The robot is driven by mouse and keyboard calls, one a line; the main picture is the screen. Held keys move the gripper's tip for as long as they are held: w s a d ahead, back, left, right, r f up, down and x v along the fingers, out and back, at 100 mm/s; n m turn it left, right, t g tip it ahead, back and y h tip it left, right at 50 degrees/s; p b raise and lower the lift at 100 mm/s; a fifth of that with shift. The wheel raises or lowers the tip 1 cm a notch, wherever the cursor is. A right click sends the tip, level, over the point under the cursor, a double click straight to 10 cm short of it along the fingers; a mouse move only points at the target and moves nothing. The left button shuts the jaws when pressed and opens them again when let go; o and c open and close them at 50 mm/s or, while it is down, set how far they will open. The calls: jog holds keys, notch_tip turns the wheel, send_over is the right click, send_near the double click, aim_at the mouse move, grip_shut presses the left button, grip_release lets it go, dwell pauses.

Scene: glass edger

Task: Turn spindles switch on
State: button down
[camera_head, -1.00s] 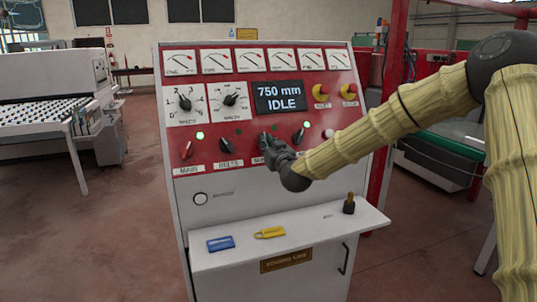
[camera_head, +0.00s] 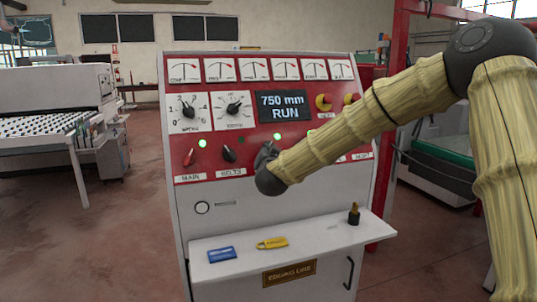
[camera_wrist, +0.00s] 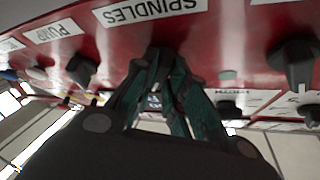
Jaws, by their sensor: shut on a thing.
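My gripper (camera_head: 266,153) is at the red switch panel (camera_head: 222,168), to the right of the BELTS switch (camera_head: 229,154). In the wrist view my gripper (camera_wrist: 160,72) has its fingers closed around the dark switch beside the SPINDLES label (camera_wrist: 150,12). The switch itself is almost wholly hidden between the fingertips, so its angle cannot be read. A green lamp (camera_head: 277,136) just above my gripper is lit. The display (camera_head: 283,107) reads 750 mm RUN.
The MAIN switch (camera_head: 189,158) is red, with a lit green lamp (camera_head: 203,143) above it. The PUMP label (camera_wrist: 54,31) shows beside a neighbouring switch (camera_wrist: 81,68). Below, a shelf (camera_head: 325,238) holds a blue item (camera_head: 221,254), a yellow tag (camera_head: 272,243) and a dark upright object (camera_head: 353,214).

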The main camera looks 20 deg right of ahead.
jog(key=shift+d+r, duration=0.1)
jog(key=shift+r, duration=0.25)
jog(key=c, duration=1.4)
grip_release()
jog(key=shift+c, duration=0.2)
jog(key=shift+w+f, duration=0.1)
jog(key=shift+f, duration=0.05)
jog(key=shift+f, duration=0.1)
jog(key=v, duration=1.2)
jog(key=shift+d+f, duration=0.1)
